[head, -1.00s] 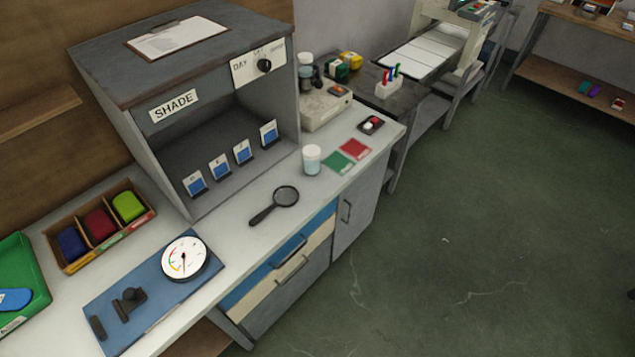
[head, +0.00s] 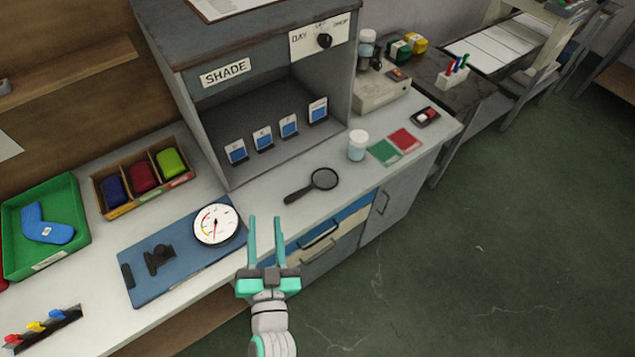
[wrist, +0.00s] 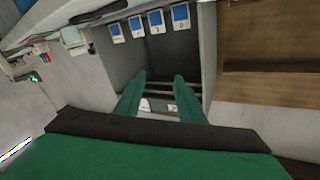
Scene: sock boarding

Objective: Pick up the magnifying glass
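A black magnifying glass (head: 322,180) lies flat on the white worktop in the head view, its round lens to the right and its handle pointing lower left. My gripper (head: 266,220) shows in the head view at the counter's front edge, below and left of the magnifying glass. Its two green fingers are spread apart with nothing between them. The fingers also show in the wrist view (wrist: 158,85), pointing towards the shade box.
The shade box (head: 205,130) with several blue cards stands behind the magnifying glass. A lidded jar (head: 357,146) and green and red swatches (head: 405,140) lie to the right. A dial gauge (head: 216,224) on a blue board (head: 190,262) sits left of my gripper.

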